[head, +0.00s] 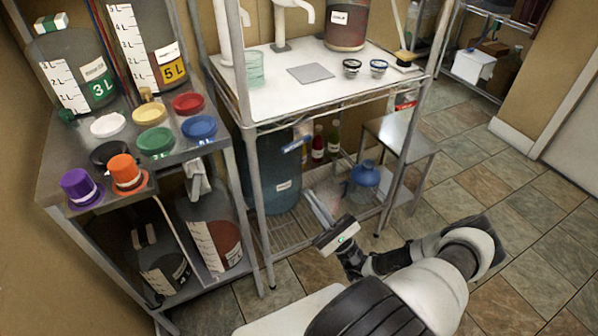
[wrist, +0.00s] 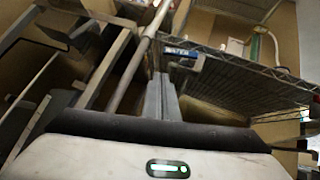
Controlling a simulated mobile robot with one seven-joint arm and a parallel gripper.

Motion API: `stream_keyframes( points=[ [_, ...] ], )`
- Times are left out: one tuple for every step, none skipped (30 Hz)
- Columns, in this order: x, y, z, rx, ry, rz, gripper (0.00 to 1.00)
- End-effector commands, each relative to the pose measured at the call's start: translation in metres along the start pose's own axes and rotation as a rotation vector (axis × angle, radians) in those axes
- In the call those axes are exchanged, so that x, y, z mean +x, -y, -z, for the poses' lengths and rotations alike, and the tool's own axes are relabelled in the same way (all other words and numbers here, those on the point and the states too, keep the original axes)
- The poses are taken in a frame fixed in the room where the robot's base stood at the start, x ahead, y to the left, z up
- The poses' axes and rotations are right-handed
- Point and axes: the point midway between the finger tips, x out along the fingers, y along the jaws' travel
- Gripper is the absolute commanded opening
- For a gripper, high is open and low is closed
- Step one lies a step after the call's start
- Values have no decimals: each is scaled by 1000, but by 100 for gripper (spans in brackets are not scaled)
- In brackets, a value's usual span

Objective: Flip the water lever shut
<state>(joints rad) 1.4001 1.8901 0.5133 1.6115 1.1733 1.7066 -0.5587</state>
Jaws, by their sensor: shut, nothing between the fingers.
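A blue, handle-like piece with a pale part (head: 296,144) sits under the front of the white table, in front of the large dark container. It looks like the water lever, but it is too small for me to tell its position. A blue piece (wrist: 184,54) also shows in the wrist view, just beyond my fingertips and slightly right, under the wire shelf edge. My gripper (head: 312,194) is below the table front, lower than the blue piece and apart from it. In the wrist view the fingers (wrist: 161,76) lie together, empty, pointing toward the shelf.
A metal post (head: 256,200) stands left of my gripper and crosses the wrist view diagonally. The large dark container (head: 272,180), bottles (head: 334,138) and a blue round flask (head: 366,174) stand on the lower rack. A metal stool (head: 402,138) is at right. Open tiled floor lies farther right.

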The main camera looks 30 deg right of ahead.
Motion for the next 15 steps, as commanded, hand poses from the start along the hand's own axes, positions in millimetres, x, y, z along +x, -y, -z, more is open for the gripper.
stream_keyframes(
  points=[
    [-12,3,8,-11,-4,62,0],
    [-16,6,10,-17,-6,87,0],
    [-20,7,13,-23,-8,114,0],
    [-21,9,14,-27,-9,128,0],
    [-22,10,14,-29,-10,138,0],
    [-21,11,15,-31,-10,145,0],
    [-20,11,15,-31,-10,147,0],
    [-17,12,15,-31,-10,146,0],
    [-12,12,14,-30,-10,145,0],
    [-8,13,14,-30,-9,144,0],
    [-3,14,14,-30,-8,143,0],
    [5,14,14,-28,-9,142,0],
    [10,15,14,-28,-9,142,0],
    [17,16,14,-28,-8,142,0],
    [25,17,14,-28,-8,141,0]
  ],
)
